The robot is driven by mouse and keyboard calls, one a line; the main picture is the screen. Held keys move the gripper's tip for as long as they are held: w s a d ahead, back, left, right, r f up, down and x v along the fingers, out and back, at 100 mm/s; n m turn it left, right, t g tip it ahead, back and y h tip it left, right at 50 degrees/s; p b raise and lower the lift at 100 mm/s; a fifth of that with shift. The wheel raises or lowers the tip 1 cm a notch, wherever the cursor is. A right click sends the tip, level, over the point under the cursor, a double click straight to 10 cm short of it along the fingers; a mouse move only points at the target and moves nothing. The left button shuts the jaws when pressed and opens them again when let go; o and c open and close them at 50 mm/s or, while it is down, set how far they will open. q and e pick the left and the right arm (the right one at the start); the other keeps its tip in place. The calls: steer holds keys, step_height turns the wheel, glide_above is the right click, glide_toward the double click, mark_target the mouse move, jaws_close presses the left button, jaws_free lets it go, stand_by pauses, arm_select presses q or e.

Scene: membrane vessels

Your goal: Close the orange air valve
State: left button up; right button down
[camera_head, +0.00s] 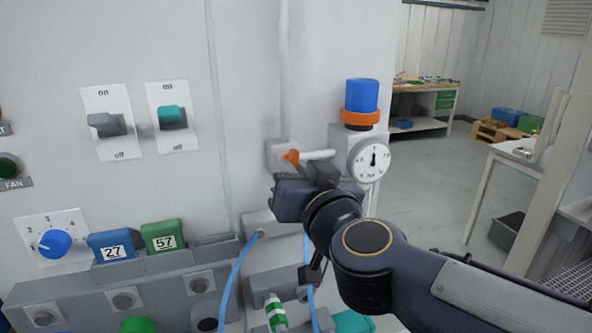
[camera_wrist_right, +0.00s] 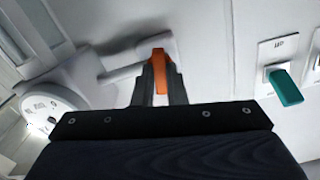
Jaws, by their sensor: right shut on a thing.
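The orange air valve handle (camera_head: 290,156) sits at a small box on the grey panel, where a vertical pipe from above meets a short white pipe (camera_head: 318,154) running to the right. My right gripper (camera_head: 300,170) is at the handle, just below it in the head view. In the right wrist view the orange handle (camera_wrist_right: 160,70) stands between the two dark fingers (camera_wrist_right: 160,80), which are shut on it. The lower part of the handle is hidden by the gripper. My left gripper is not in view.
A round gauge (camera_head: 371,160) and a blue-and-orange cylinder (camera_head: 362,102) are close on the right. A grey switch (camera_head: 107,125) and a teal switch (camera_head: 173,117) are on the left. Below are a blue dial (camera_head: 55,243), tags 27 (camera_head: 112,247) and 57 (camera_head: 162,236), and a blue hose (camera_head: 236,277).

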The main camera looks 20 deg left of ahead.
steer(key=shift+m+b, duration=0.35)
steer(key=shift+m, duration=7.25)
steer(key=c, duration=1.5)
jaws_free()
steer(key=shift+o, duration=0.2)
steer(key=v, duration=0.8)
steer(key=shift+w, duration=0.1)
